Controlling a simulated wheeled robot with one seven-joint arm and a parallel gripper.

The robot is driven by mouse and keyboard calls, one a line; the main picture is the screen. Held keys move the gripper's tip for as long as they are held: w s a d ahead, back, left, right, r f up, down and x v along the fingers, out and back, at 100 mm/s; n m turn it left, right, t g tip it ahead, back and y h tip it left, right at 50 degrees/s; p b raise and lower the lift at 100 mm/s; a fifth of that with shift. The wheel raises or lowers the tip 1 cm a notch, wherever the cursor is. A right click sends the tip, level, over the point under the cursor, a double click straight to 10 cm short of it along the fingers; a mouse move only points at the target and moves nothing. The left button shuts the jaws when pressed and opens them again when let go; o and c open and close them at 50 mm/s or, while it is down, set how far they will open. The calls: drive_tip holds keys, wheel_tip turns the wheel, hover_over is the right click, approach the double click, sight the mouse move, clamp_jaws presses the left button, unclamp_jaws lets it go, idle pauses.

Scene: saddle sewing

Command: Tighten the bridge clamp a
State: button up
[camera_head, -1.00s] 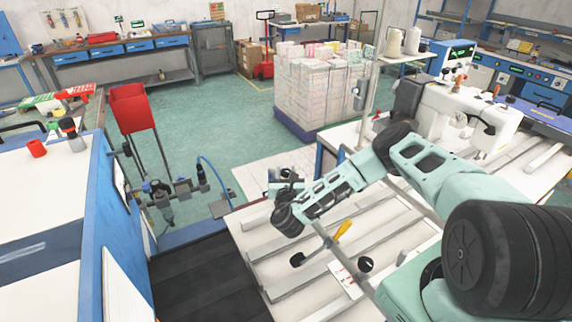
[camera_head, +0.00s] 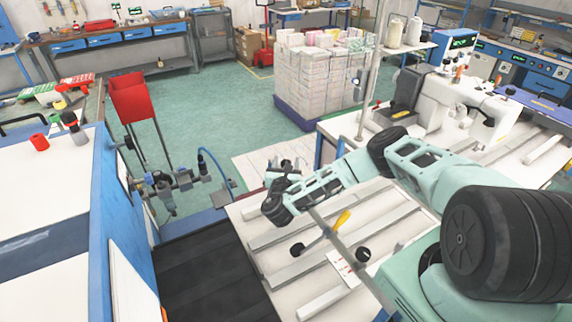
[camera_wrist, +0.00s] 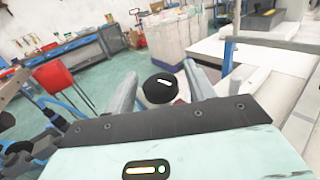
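A round black knob (camera_wrist: 160,89) with a white mark stands just ahead of my gripper in the wrist view. I take it for the knob of the bridge clamp; the body below it is hidden by my gripper. My gripper (camera_wrist: 161,72) has its two grey fingers apart, one on each side of the knob. I cannot tell whether either finger touches it. In the head view my gripper (camera_head: 284,168) is small and dark, at the far left corner of the white slatted table (camera_head: 262,213). The knob cannot be made out there.
A yellow-handled tool (camera_head: 342,219) and black knobs (camera_head: 363,254) lie nearer me on the table. A white sewing machine (camera_head: 440,100) stands to the right. A blue-edged bench (camera_head: 105,190) is at left, a red bin (camera_head: 132,98) behind it. Stacked boxes (camera_head: 318,75) stand beyond.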

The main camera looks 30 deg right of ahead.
wheel_tip(320, 180, up, 10)
drive_tip(key=b, duration=0.3)
idle(0.4)
idle(0.4)
